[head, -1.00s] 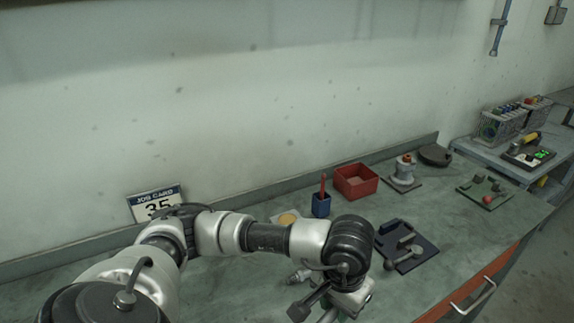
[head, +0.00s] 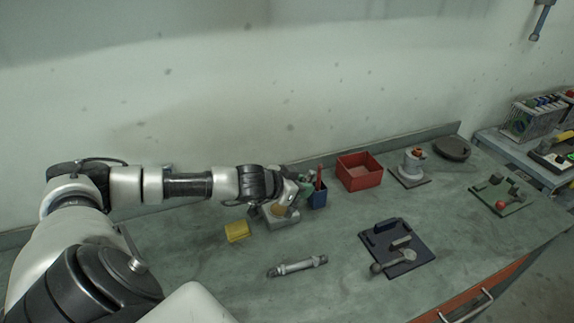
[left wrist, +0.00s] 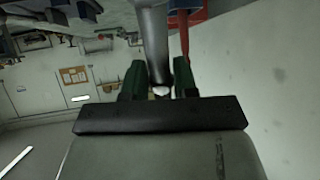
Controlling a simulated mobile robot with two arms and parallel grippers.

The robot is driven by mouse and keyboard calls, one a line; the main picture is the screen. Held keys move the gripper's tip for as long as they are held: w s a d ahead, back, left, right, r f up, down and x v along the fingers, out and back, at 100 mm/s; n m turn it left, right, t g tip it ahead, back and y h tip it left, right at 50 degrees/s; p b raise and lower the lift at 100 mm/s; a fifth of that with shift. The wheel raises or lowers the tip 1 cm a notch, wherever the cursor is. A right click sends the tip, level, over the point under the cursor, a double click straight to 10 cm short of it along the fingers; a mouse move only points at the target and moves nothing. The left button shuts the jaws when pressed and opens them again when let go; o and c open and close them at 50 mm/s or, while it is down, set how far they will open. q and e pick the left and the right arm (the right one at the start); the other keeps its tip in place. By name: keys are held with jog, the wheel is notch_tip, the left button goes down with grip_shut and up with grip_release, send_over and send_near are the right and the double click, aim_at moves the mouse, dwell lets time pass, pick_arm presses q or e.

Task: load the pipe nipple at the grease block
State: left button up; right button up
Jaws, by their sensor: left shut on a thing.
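My left gripper (head: 303,189) is over the back of the bench, beside the blue cup and just above the grease block. The left wrist view shows its green fingers (left wrist: 160,80) shut on a smooth grey cylinder, the pipe nipple (left wrist: 154,40). The far end of the nipple runs out of the picture, and in the head view the gripper largely hides it. The grease block (head: 284,220) is a pale block with a tan round patch, partly covered by the gripper. I cannot tell whether the nipple touches it. My right gripper is not in view.
A blue cup (head: 318,198) with a red stick stands close to the gripper. A yellow block (head: 237,231) lies left of the grease block. A grey pipe-like part (head: 297,266) lies in front. A red bin (head: 359,172) and a dark tray (head: 413,258) are to the right.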

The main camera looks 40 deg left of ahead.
pick_arm(q)
jog(key=shift+m+t+h, duration=0.5)
jog(key=shift+t+h, duration=0.2)
jog(key=shift+h, duration=0.2)
jog(key=shift+a+r+b, duration=0.2)
jog(key=shift+a+b, duration=0.35)
jog(key=shift+a, duration=1.8)
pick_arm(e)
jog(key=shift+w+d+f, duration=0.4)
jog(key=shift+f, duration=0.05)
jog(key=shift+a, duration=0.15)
pick_arm(q)
jog(key=shift+f+b, duration=0.5)
jog(key=shift+b, duration=0.05)
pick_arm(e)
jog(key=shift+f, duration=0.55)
pick_arm(q)
jog(key=shift+b, duration=0.35)
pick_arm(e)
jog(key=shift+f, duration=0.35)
